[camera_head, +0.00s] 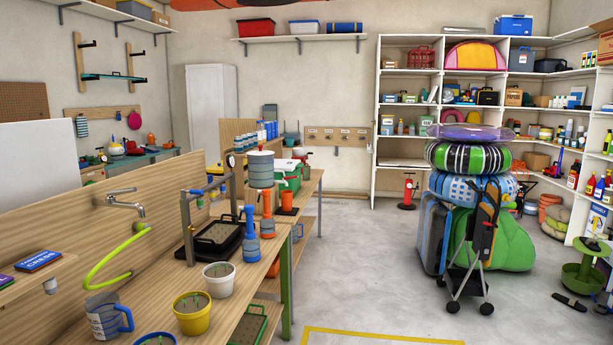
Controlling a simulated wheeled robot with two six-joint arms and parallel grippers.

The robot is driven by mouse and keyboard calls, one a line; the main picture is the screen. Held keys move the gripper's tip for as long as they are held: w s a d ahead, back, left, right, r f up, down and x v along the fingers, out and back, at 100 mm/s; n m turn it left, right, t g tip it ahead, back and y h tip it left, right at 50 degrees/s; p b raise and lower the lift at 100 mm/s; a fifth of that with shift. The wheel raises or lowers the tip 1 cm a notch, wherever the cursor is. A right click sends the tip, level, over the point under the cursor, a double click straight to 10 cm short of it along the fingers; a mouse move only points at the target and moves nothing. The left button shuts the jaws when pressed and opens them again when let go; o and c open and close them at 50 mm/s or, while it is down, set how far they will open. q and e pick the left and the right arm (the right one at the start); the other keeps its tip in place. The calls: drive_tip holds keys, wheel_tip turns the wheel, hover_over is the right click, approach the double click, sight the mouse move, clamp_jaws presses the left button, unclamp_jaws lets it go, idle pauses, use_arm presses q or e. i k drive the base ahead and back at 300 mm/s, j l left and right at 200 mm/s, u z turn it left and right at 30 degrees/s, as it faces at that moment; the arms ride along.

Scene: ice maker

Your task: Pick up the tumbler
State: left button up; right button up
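I cannot make out a thing that is clearly a tumbler. The nearest cup-like thing is a clear jug (106,316) with a blue handle and markings, at the lower left under a tap. It stands upright at the left side of the wooden workbench (240,310). Neither of my grippers shows in the head view.
A yellow pot (192,312), a white pot (219,279) and a blue-rimmed pot (155,340) stand near the jug. A loaded cart (471,260) stands right; grey floor (360,290) between is clear.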

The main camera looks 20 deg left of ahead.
sight(305, 169)
drive_tip(key=i+z, duration=0.2)
drive_tip(key=z, duration=0.15)
drive_tip(key=i+u, duration=0.25)
drive_tip(key=i, duration=0.65)
drive_tip(key=i+l+u, duration=0.1)
drive_tip(key=i+u, duration=0.2)
drive_tip(key=i, duration=1.55)
drive_tip(key=i+u, duration=0.1)
drive_tip(key=i, duration=0.9)
drive_tip(key=i+l, duration=0.15)
drive_tip(key=i, duration=0.8)
drive_tip(key=i+l+u, duration=0.1)
drive_tip(key=i, duration=0.85)
drive_tip(key=i+j+u, duration=0.15)
drive_tip(key=i+u, duration=0.7)
drive_tip(key=i+l+u, duration=0.2)
drive_tip(key=i+u, duration=0.25)
